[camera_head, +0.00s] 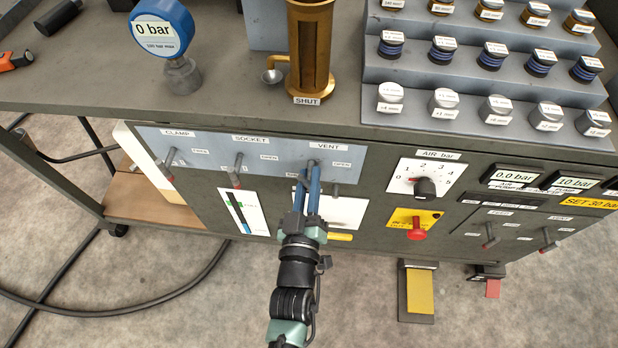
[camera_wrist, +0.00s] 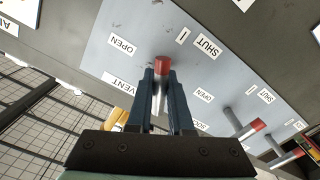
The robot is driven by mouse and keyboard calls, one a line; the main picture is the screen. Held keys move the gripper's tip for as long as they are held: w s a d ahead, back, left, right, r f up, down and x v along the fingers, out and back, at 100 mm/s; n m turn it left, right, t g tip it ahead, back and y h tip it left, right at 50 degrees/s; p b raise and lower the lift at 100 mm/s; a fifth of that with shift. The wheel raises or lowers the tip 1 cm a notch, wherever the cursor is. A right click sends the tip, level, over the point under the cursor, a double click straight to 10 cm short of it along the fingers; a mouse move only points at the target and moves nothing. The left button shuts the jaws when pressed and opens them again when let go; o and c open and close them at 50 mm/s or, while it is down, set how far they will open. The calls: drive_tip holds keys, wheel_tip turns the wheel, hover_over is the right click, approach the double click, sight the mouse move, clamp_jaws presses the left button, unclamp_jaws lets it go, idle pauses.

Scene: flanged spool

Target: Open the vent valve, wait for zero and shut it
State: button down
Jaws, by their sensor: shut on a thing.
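My gripper (camera_head: 312,176) is at the panel under the bench, at the VENT position. Its two blue fingers are shut on the vent valve lever, whose red tip (camera_wrist: 162,65) shows between the fingers in the wrist view. The grey shaft runs down between the fingers. An OPEN label (camera_wrist: 121,44) and a SHUT label (camera_wrist: 208,46) sit either side of the tip. Fingers cover most of the lever in the head view, so I cannot tell its exact setting. The round blue gauge (camera_head: 160,30) on the bench reads 0 bar.
The clamp lever (camera_head: 168,165) and socket lever (camera_head: 237,170) hang at the left of the panel. A brass cylinder (camera_head: 310,50) stands above.

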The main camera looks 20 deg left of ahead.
drive_tip(key=shift+m, duration=0.3)
drive_tip(key=m+p, duration=0.1)
drive_tip(key=m, duration=0.7)
drive_tip(key=shift+m+p, duration=0.35)
drive_tip(key=shift+m, duration=1.55)
drive_tip(key=c, duration=0.8)
unclamp_jaws()
drive_tip(key=shift+s, duration=0.1)
